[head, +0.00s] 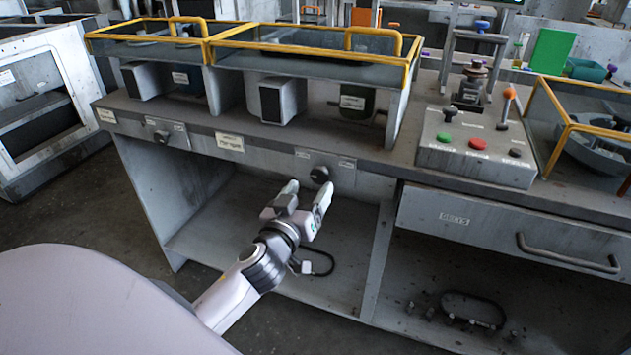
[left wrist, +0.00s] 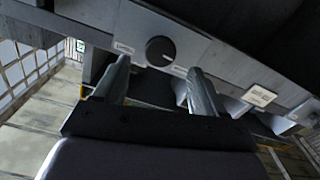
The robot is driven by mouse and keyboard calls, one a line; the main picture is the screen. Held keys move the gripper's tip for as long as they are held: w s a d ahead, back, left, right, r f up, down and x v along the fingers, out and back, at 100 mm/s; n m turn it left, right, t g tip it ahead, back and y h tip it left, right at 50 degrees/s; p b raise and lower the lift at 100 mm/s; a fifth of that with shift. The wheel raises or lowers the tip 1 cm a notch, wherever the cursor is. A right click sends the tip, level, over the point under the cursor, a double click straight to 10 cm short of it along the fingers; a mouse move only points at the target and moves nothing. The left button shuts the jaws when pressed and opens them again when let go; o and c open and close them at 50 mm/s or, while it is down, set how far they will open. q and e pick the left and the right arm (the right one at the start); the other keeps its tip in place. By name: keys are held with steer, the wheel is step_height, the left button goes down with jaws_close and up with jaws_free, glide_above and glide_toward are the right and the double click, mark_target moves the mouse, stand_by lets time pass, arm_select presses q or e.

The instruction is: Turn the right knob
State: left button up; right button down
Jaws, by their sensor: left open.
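The right knob (head: 320,174) is a dark round knob on the grey front panel of the bench, below the right glass-topped housing. It also shows in the left wrist view as a dark disc (left wrist: 160,51), seen between and beyond my fingertips. My left gripper (head: 308,190) is open and empty, just in front of and slightly below the right knob. In the left wrist view its two fingers (left wrist: 158,72) stand apart and point toward the panel. No contact with the knob is visible. My right gripper is not in view.
A similar left knob (head: 161,137) sits farther left on the panel. Yellow-framed glass housings (head: 305,62) stand on the bench. To the right are a control box (head: 477,147) with coloured buttons and a drawer with a handle (head: 567,257). An open shelf (head: 345,275) lies below.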

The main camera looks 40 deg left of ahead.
mark_target(319, 177)
arm_select(q)
steer(key=shift+x, duration=2.15)
steer(key=shift+d, duration=0.1)
steer(key=c, duration=1.1)
